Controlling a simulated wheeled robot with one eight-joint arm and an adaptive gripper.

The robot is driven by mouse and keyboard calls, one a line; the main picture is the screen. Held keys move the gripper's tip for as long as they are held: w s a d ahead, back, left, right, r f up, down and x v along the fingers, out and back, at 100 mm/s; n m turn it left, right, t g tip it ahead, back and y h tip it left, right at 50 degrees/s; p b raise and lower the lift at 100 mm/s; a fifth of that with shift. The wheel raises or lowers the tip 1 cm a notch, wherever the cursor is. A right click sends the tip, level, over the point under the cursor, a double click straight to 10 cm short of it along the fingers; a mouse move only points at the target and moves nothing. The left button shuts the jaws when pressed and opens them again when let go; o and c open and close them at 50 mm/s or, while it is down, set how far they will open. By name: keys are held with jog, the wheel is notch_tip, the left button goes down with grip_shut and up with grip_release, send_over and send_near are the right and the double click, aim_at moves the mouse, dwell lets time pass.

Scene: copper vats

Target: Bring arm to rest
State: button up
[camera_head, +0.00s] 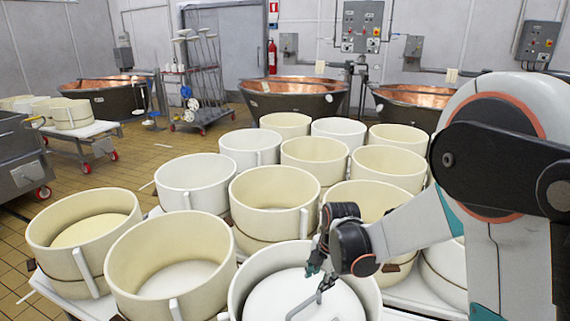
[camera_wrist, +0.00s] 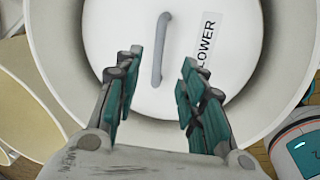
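My gripper (camera_head: 320,274) is at the front of the head view, low over a white round mould (camera_head: 243,283). In the wrist view my gripper (camera_wrist: 161,63) is open, its two teal-padded fingers apart with nothing between the pads. A white disc (camera_head: 295,293) lies inside the mould and carries a grey bar handle (camera_head: 305,306). In the wrist view the handle (camera_wrist: 160,48) stands just beyond the fingertips. A label reading "LOWER" (camera_wrist: 204,42) is on the disc, partly covered by the right finger. My arm reaches in from the right, bent.
Several cream and white round moulds (camera_head: 275,200) crowd the table around my gripper. Copper vats (camera_head: 294,95) stand behind. A wheeled rack (camera_head: 200,85) and a cart (camera_head: 85,133) are at the left. Tiled floor (camera_head: 85,185) is open there.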

jog(key=s+d+r+m+t, duration=0.1)
jog(key=s+d+r+m, duration=0.2)
jog(key=s+r+m, duration=0.45)
jog(key=s+d+r+m+t, duration=0.2)
jog(key=s+r+m, duration=0.3)
jog(key=s+m, duration=0.3)
jog(key=s+d+r+m+t+h, duration=0.1)
jog(key=s+d+r+m, duration=0.3)
jog(key=s+m, duration=0.4)
jog(key=shift+s+r+t, duration=0.15)
jog(key=shift+r+t, duration=0.45)
jog(key=shift+r, duration=0.2)
jog(key=shift+o, duration=0.2)
jog(key=shift+d+m, duration=0.1)
jog(key=shift+m, duration=0.15)
